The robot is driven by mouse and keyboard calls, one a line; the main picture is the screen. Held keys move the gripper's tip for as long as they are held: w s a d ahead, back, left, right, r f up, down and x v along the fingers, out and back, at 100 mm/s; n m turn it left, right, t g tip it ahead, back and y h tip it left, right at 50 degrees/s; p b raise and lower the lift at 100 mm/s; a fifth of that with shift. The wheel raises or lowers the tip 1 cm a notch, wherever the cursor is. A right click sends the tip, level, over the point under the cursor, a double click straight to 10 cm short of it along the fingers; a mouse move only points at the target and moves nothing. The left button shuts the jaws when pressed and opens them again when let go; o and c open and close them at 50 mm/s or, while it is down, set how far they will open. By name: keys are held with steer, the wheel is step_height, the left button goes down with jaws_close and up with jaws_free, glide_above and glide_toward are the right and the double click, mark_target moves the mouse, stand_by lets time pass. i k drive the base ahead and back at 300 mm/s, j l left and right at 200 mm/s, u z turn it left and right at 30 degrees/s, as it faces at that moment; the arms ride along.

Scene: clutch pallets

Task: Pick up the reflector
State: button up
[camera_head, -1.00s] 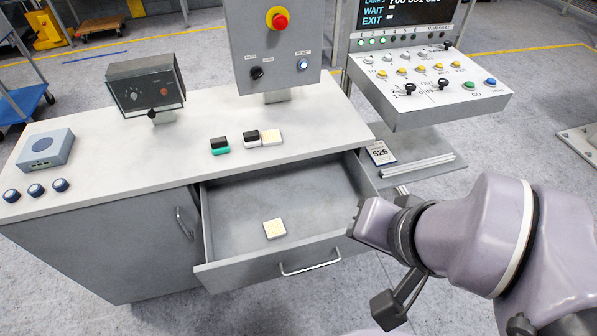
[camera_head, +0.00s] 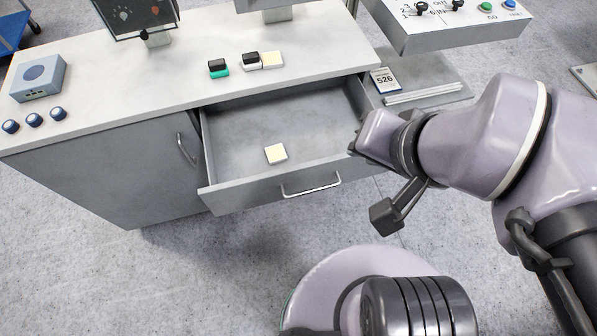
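A small pale cream square block (camera_head: 276,154) lies flat on the floor of the open drawer (camera_head: 235,130), near its front wall; it may be the reflector. A similar pale square block (camera_head: 271,60) sits on the countertop behind the drawer, beside a black-and-white block. I cannot tell for certain which is the reflector. My gripper (camera_head: 357,145) is at the right end of the drawer, apart from both pale blocks. Its fingers are small, dark and partly hidden, so its opening does not show.
The drawer front has a bar handle (camera_head: 311,190). A black-and-green block (camera_head: 218,68), a blue-grey box (camera_head: 38,77) and several dark blue knobs (camera_head: 34,120) stand on the white counter (camera_head: 120,95). A control panel (camera_head: 450,28) overhangs at upper right. Floor is clear in front.

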mark_target(270, 60)
steer(key=i+j+u, duration=0.1)
steer(key=i+u, duration=0.15)
steer(key=u, duration=0.2)
steer(key=i+u, duration=0.25)
steer(key=u, duration=0.25)
steer(key=i+u, duration=0.25)
steer(key=u, duration=0.2)
